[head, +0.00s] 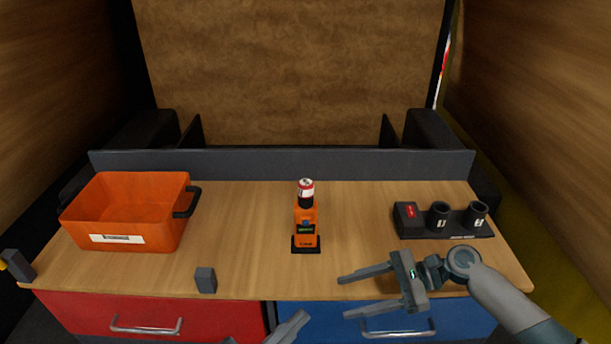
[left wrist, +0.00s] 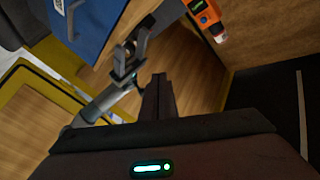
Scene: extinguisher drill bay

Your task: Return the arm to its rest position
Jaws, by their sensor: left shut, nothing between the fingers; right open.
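My left gripper (head: 298,318) shows only as a grey tip at the bottom edge of the head view, in front of the table. In the left wrist view its fingers (left wrist: 159,78) are together with nothing between them. My right gripper (head: 342,298) reaches in from the right, over the table's front edge, fingers apart and empty, pointing left. It also shows in the left wrist view (left wrist: 125,62). An orange device with a red-and-white top (head: 306,228) stands upright at mid-table, apart from both grippers.
An orange bin (head: 165,225) with a white label stands on the left of the wooden table (head: 255,215). A dark holder with two cups (head: 455,228) is on the right. A small grey block (head: 205,280) is near the front edge. Red (head: 150,312) and blue (head: 300,315) drawers are below.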

